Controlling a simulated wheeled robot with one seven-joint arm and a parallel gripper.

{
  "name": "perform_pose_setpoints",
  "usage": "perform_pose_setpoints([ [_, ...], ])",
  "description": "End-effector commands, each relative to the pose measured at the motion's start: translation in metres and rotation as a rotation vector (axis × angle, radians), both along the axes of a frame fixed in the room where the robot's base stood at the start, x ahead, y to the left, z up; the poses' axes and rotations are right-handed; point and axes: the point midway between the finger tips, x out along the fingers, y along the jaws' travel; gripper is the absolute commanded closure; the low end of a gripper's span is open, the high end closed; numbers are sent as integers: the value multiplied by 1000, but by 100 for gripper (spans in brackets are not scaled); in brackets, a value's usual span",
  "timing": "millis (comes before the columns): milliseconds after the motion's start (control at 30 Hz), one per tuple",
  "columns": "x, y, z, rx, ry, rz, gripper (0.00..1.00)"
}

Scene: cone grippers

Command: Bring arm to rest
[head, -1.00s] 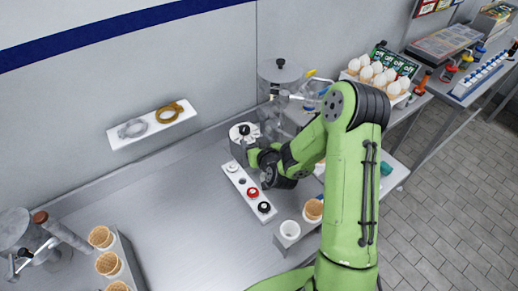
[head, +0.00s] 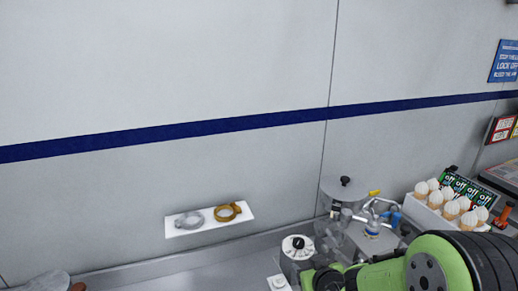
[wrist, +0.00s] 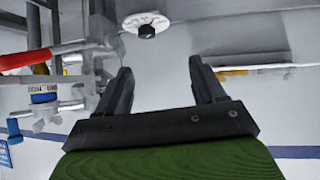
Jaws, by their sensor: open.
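My gripper (wrist: 162,92) shows in the wrist view with its two dark fingers spread apart and nothing between them. In the head view only part of my green arm shows at the bottom right, and the gripper itself is cut off or hidden there. A white round piece with a black knob (head: 298,243) stands just left of my arm. It also shows in the wrist view (wrist: 146,24), beyond the gap between the fingers and apart from them.
A white wall shelf (head: 208,232) holds a grey ring and a gold ring. A clear container with a grey lid (head: 345,188) and metal taps (head: 374,222) stand close behind my arm.

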Motion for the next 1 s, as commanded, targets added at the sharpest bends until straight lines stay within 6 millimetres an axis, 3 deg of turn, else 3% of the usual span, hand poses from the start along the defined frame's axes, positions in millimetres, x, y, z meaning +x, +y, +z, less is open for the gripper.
perform_pose_setpoints([
  [33,-14,3,16,-32,34,7,31],
  [167,-67,2,50,-74,164,-26,31],
  [300,-140,-2,80,-61,286,-99,31],
  [400,-195,-5,91,-21,365,-149,31],
  [500,-238,-7,95,20,429,-181,31],
  [633,-262,-8,95,46,471,-195,31],
  [1000,-263,-8,95,45,476,-196,31],
])
